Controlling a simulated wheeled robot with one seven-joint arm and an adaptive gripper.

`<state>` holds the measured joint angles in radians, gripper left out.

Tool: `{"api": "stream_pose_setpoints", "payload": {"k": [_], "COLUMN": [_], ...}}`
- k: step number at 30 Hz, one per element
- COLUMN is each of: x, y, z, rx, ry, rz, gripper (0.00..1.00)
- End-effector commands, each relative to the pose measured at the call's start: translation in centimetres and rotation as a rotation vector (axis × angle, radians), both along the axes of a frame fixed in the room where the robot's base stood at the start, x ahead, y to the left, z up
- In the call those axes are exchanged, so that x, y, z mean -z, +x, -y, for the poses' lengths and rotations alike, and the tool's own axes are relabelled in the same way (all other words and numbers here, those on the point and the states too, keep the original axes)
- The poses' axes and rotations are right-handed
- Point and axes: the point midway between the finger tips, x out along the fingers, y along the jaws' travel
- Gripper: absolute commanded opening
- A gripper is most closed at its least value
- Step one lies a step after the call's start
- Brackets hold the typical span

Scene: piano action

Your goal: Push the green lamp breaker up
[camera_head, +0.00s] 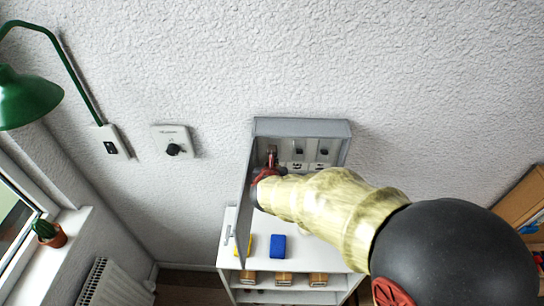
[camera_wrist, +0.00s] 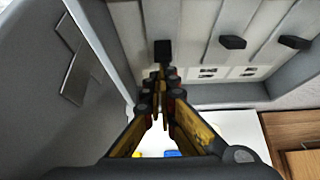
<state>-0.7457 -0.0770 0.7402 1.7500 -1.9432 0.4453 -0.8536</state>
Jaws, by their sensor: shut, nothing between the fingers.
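A grey breaker box (camera_head: 333,128) is on the wall with its door (camera_head: 243,200) swung open at the left. In the wrist view, three black breaker levers show: a left one (camera_wrist: 162,50), a middle one (camera_wrist: 232,42) and a right one (camera_wrist: 295,41). The labels are too small to read, so I cannot tell which belongs to the green lamp (camera_head: 28,98). My gripper (camera_head: 271,155) is in the box in front of the left column. In the wrist view its closed fingertips (camera_wrist: 159,78) are just below the left lever; I cannot tell if they touch it.
A white shelf unit (camera_head: 240,282) stands below the box, with a blue object (camera_head: 278,246) and a yellow object (camera_head: 247,244) on top. A wall dial (camera_head: 173,146) and the lamp's switch plate (camera_head: 111,143) are to the left. The open door is close beside my gripper.

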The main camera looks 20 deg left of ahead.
Motion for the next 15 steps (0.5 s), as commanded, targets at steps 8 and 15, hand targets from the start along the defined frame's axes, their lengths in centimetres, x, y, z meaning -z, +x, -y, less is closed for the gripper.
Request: {"api": "stream_pose_setpoints", "payload": {"k": [8,15], "x": [-0.9,-0.55], "y": [-0.18,-0.18], "z": [0.02,0.02], "rx": [-0.001,-0.001], "ry": [-0.024,-0.023], "rz": [-0.095,-0.092], "gripper": [0.0,0.0]}}
